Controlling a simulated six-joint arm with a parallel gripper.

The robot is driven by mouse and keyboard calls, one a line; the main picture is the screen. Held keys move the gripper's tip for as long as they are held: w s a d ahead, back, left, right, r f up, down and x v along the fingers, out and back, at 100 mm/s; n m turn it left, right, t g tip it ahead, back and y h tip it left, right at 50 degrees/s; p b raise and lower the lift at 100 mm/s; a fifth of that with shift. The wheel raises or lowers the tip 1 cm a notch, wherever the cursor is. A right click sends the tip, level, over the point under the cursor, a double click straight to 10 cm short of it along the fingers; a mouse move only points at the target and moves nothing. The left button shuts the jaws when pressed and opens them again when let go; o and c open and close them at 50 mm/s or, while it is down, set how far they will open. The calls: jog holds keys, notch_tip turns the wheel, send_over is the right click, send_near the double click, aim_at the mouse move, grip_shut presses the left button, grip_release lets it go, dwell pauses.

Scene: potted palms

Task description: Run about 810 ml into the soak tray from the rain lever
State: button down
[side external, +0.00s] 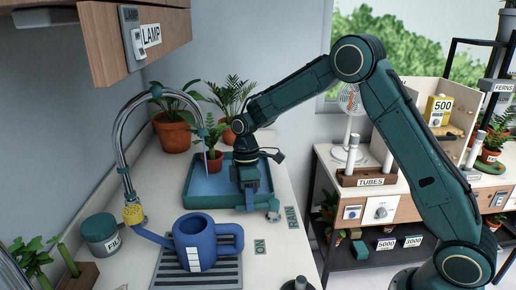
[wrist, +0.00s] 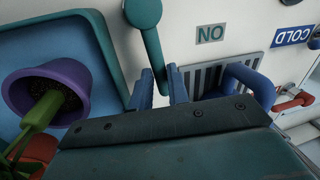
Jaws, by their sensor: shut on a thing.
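The teal soak tray (side external: 190,203) lies on the counter, with a blue inside and a potted plant in it; its rim also shows in the wrist view (wrist: 112,60). The rain lever (wrist: 152,42) is a teal bar with a round end, beside the tray. My gripper (wrist: 162,82) is shut on the lever, its blue fingers on either side of the bar. In the side view my gripper (side external: 252,203) is low at the tray's right edge and hides most of the lever. The RAIN label (side external: 292,217) and ON label (side external: 260,247) lie nearby.
A blue watering can (side external: 196,240) stands on a slotted drain (side external: 165,270) in front of the tray. A curved metal tap (side external: 120,150) arches above the counter. A purple pot (wrist: 75,92) is close to my gripper; a red lever (wrist: 292,100) lies beyond the can.

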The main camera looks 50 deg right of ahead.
jog(key=shift+w+d+m, duration=0.35)
jog(key=shift+m, duration=0.45)
jog(key=c, duration=1.3)
grip_release()
jog(key=shift+c, duration=0.2)
jog(key=shift+r, duration=0.1)
notch_tip(320, 180, up, 13)
jog(key=w+d, duration=0.1)
jog(key=d, duration=0.1)
jog(key=shift+w+r, duration=0.15)
jog(key=shift+w, duration=0.25)
